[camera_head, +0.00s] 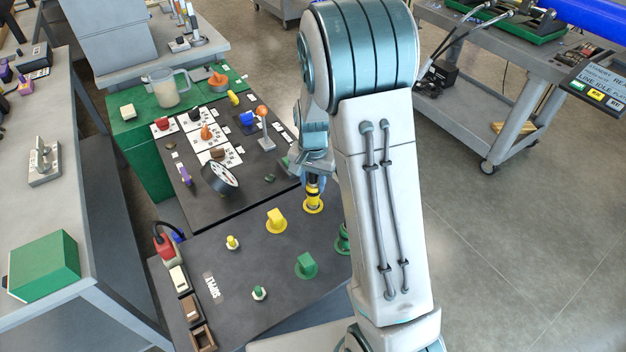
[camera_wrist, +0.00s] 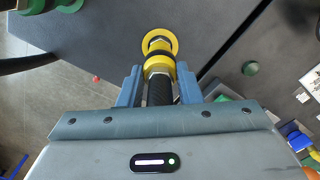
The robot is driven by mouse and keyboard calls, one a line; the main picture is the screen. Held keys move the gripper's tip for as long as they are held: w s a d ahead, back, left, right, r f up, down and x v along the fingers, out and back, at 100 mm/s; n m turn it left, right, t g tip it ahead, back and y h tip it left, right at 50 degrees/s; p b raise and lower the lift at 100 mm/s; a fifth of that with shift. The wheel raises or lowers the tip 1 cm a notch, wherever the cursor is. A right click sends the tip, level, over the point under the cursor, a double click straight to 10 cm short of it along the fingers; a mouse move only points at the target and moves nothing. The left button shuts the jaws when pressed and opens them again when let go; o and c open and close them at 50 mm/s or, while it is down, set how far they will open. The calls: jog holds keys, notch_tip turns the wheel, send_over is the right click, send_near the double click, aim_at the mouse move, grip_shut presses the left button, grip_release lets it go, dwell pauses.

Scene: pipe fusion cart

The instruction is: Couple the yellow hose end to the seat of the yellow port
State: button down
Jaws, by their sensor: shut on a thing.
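My gripper (camera_head: 314,172) is shut on the yellow hose end, at the far right part of the dark panel. In the wrist view my gripper (camera_wrist: 158,84) has one finger on each side of the black ribbed grip (camera_wrist: 160,93). The yellow hose end (camera_wrist: 158,66) points away from the palm, toward the yellow ring of the port (camera_wrist: 167,36). In the head view the yellow port (camera_head: 313,208) lies directly below the hose end (camera_head: 313,190), which looks roughly upright. The two overlap in both views; I cannot tell whether the hose end is fully seated.
A yellow block handle (camera_head: 277,219) and a small yellow knob (camera_head: 232,242) stand left of the port. A green port (camera_head: 343,240), partly hidden by my arm, and a green block (camera_head: 306,265) are nearer. A dial gauge (camera_head: 220,177) stands on the farther board.

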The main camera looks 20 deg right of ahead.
jog(key=shift+f, duration=0.4)
jog(key=c, duration=0.9)
grip_release()
jog(key=shift+c, duration=0.2)
jog(key=shift+r, duration=0.1)
notch_tip(320, 180, up, 14)
jog(key=shift+f+b, duration=0.1)
jog(key=shift+b, duration=0.4)
